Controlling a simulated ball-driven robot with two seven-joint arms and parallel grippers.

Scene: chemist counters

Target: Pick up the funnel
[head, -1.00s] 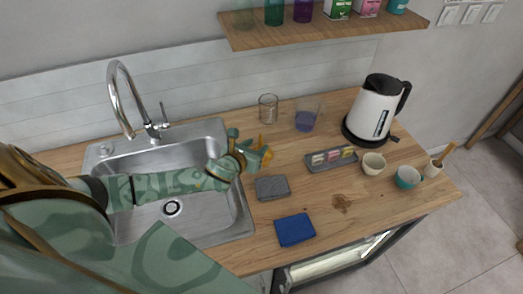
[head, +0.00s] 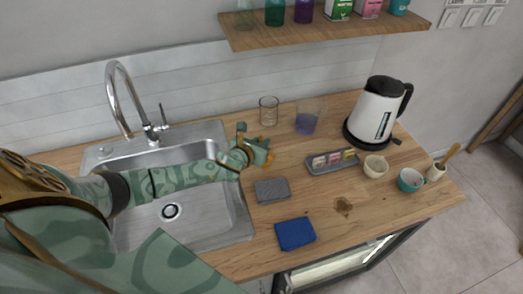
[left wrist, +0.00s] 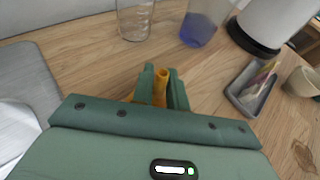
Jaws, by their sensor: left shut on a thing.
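The funnel (left wrist: 160,84) is orange. In the left wrist view its narrow stem stands up between the two green fingers of my left gripper (left wrist: 160,78). My left gripper is shut on it. The funnel's lower part is mostly hidden behind the fingers and the hand. In the head view my left gripper (head: 256,146) is over the counter just right of the sink, and only small orange bits show around it. I cannot tell whether the funnel still touches the counter. My right gripper is not in view.
A glass beaker (head: 268,111) and a beaker of purple liquid (head: 306,123) stand behind the gripper. A grey sponge (head: 272,190) and a blue cloth (head: 295,233) lie in front. A tray (head: 332,163), kettle (head: 376,112) and cups are to the right. The sink (head: 205,215) is left.

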